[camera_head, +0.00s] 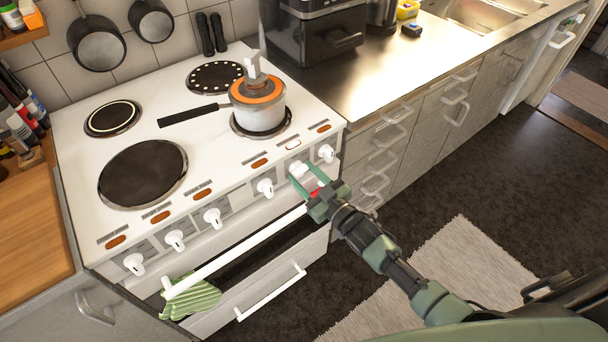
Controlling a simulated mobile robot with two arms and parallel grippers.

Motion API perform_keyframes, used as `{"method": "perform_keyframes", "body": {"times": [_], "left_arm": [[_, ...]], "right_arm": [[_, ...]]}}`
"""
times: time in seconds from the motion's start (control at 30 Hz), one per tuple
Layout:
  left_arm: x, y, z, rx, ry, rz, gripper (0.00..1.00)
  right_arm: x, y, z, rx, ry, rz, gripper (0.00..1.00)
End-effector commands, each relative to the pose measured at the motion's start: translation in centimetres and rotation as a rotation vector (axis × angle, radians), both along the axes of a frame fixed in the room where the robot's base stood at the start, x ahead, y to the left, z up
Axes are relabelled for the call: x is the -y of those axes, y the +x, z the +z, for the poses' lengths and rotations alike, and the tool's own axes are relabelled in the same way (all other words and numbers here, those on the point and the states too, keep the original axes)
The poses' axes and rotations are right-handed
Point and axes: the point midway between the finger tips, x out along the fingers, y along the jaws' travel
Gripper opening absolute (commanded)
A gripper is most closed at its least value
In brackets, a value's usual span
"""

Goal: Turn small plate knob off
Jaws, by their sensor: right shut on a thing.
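The white cooker (222,160) has a row of white knobs along its front panel. My right gripper (300,176) reaches in from the lower right and is shut on the second knob from the right (296,168). The green fingers partly cover this knob, so its pointer angle is hard to read. The rightmost knob (326,153) is free beside the gripper, and another knob (265,187) is free to its left. Which knob belongs to the small plate cannot be read from any label here. My left gripper is not in view.
A pot with an orange-rimmed lid (262,112) stands on the front right plate, its black handle (189,115) pointing left. A white oven handle bar (235,251) runs below the knobs with a green striped towel (191,298). Drawers (384,150) stand to the right.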

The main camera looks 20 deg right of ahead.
Motion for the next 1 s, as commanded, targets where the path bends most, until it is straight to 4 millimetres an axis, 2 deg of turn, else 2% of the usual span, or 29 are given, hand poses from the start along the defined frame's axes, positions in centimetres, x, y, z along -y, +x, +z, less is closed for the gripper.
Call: {"method": "perform_keyframes", "body": {"times": [1.0], "left_arm": [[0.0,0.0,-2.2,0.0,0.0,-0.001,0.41]], "right_arm": [[0.0,0.0,-0.2,0.326,-0.898,-0.001,0.05]]}}
